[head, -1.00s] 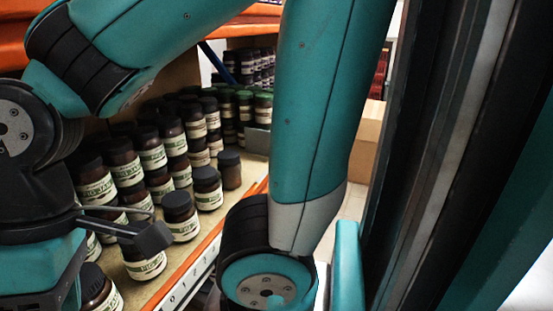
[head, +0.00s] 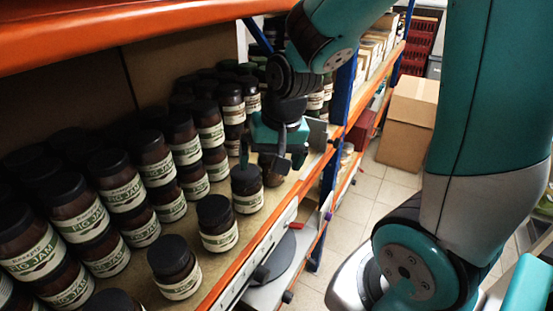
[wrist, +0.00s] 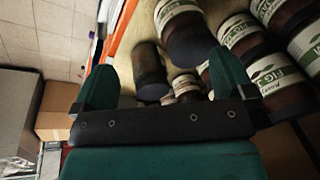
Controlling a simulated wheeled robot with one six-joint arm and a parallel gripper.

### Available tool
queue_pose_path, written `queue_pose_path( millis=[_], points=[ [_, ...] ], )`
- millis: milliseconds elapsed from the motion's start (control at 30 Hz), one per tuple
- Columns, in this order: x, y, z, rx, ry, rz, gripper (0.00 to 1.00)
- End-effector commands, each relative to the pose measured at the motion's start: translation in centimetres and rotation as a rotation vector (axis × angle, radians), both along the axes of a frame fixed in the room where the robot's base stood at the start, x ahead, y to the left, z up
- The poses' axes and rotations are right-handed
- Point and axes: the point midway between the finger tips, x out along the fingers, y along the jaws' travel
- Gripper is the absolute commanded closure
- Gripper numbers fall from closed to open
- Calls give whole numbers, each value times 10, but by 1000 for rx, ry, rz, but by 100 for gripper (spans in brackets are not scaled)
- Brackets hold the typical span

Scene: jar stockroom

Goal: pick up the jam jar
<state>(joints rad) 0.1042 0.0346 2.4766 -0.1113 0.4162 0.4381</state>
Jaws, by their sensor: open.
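Many jam jars with black lids and cream "FIG JAM" labels stand on the shelf, such as a front one (head: 174,268) and one beside my gripper (head: 246,188). My gripper (head: 272,160) is open and empty, low over the shelf's front edge in the head view. A brown jar (head: 272,172) with no label showing is partly hidden behind it. In the wrist view, my gripper (wrist: 165,82) has its two fingers apart, with a dark, label-less jar (wrist: 149,72) seen beyond the gap. Labelled jars (wrist: 185,35) crowd the right finger's side. Which jar is meant, I cannot tell.
The wooden shelf has an orange front edge (head: 238,268), with another orange beam (head: 130,30) above. Jars are packed tightly behind the front ones. A blue upright (head: 338,110) stands past my gripper. A cardboard box (head: 408,122) sits on the tiled floor, which is otherwise open nearby.

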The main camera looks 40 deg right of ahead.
Motion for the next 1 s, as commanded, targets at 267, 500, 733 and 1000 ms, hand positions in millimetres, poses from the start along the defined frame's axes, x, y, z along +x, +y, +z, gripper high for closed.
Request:
queue_pose_path(
  millis=[267,500,733,1000],
  points=[
    [35,-41,12,267,82,-819,0],
    [55,-77,26,481,190,-1438,0],
    [61,-98,34,590,270,-1777,0],
    [72,-90,0,601,290,-1824,0]
  ],
)
